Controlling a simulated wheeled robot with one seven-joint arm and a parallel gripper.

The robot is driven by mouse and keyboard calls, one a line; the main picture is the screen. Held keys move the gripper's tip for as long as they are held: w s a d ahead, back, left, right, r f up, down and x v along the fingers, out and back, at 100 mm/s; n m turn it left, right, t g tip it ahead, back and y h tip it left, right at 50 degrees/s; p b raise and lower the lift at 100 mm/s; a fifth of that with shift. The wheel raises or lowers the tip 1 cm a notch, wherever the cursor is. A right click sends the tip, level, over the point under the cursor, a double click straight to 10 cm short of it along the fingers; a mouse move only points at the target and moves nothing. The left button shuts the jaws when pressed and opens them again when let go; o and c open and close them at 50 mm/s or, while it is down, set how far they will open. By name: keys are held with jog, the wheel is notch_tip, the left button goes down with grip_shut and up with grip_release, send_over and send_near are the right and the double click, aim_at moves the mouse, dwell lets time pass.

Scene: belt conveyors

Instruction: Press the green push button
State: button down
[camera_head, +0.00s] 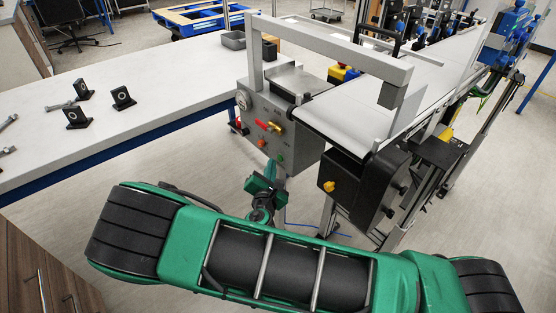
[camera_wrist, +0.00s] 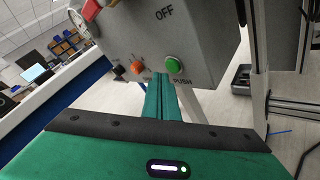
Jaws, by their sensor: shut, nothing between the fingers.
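The green push button (camera_wrist: 173,65) sits on the lower part of a grey control box (camera_wrist: 165,35), with a "PUSH" label just below it. In the head view the button (camera_head: 281,158) is small, at the lower right of the box's front face. My green gripper (camera_wrist: 160,78) is shut and empty, its fingertips pointing at the box. In the wrist view the tips appear just left of and slightly below the button. In the head view my gripper (camera_head: 270,173) is below and left of the button. Any contact with the panel cannot be told.
An orange button (camera_wrist: 137,67) is left of the green one. A red-handled lever (camera_head: 269,126) sticks out above them. A white table (camera_head: 150,105) with black brackets and bolts stands left; a belt conveyor (camera_head: 350,108) with a black end housing (camera_head: 350,190) stands right.

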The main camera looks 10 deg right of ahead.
jog(key=shift+w+d, duration=0.1)
jog(key=shift+w+d, duration=0.15)
jog(key=shift+d, duration=0.1)
